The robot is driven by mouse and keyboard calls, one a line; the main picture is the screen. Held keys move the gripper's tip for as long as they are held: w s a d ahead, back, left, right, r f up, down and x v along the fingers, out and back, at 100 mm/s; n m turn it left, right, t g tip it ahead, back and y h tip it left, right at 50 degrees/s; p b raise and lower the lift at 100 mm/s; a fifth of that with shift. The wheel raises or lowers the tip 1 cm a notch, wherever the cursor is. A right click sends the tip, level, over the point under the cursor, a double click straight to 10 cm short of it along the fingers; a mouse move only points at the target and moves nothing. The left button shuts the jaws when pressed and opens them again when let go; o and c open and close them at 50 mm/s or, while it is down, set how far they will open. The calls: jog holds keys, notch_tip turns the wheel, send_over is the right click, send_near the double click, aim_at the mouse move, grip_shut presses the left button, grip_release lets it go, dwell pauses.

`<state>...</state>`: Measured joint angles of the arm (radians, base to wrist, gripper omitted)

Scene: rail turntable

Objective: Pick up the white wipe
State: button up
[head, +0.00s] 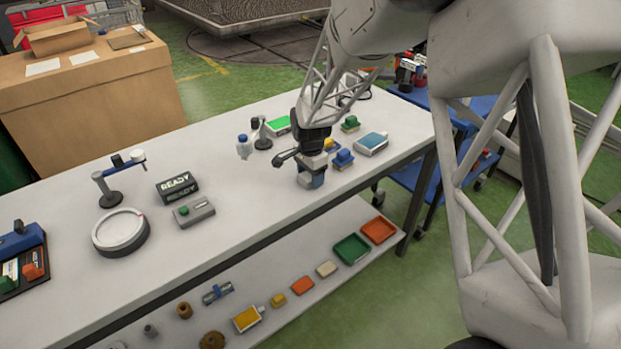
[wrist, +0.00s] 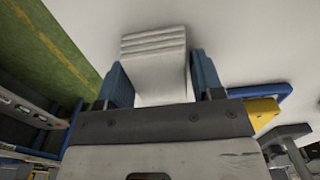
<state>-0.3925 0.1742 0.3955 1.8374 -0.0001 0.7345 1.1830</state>
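The white wipe (wrist: 155,50) is a folded stack with layered edges. In the wrist view it lies between the two blue fingers of my gripper (wrist: 156,68). The fingers stand wide apart, one on each side of it. The left finger looks close against it, and a thin gap seems to show by the right finger. I cannot tell whether they press on it. In the head view my gripper (head: 312,178) points down at the white table, low over its top, and mostly hides the wipe.
On the table (head: 250,215), a blue block (head: 343,158) and a blue-topped box (head: 371,143) stand right of my gripper. A small bottle (head: 244,148) and a lamp-like stand (head: 262,135) are to its left. A READY sign (head: 177,187) stands farther left. The tabletop in front is clear.

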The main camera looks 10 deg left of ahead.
jog(key=c, duration=0.5)
jog(key=shift+r, duration=0.1)
jog(key=shift+r, duration=0.75)
notch_tip(320, 180, up, 2)
jog(key=shift+r, duration=0.1)
jog(key=s+d, duration=0.3)
jog(key=s, duration=0.4)
jog(key=s+d+r, duration=0.1)
jog(key=s+d, duration=0.2)
jog(key=s, duration=0.5)
